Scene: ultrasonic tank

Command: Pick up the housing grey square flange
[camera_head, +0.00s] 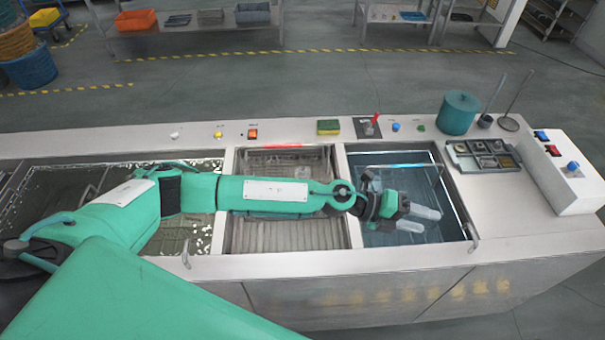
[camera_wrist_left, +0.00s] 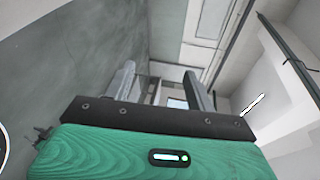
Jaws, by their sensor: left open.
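My left gripper (camera_head: 430,220) is open and reaches over the right-hand tank (camera_head: 376,158), its fingers pointing right. In the left wrist view its two fingers (camera_wrist_left: 160,85) stand apart with nothing between them. A grey tray (camera_head: 456,152) with several small parts (camera_head: 488,154) lies on the counter to the right of that tank. The gripper is left of the tray and apart from it. The parts are too small to tell which is the grey square-flange housing. My right gripper is not in view.
A teal pot (camera_head: 458,113) and two thin upright rods stand behind the tray. A white control box (camera_head: 562,170) is at its right. A yellow-green sponge (camera_head: 328,127) lies on the back ledge. A bent metal handle (camera_head: 472,238) is at the tank's front right corner.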

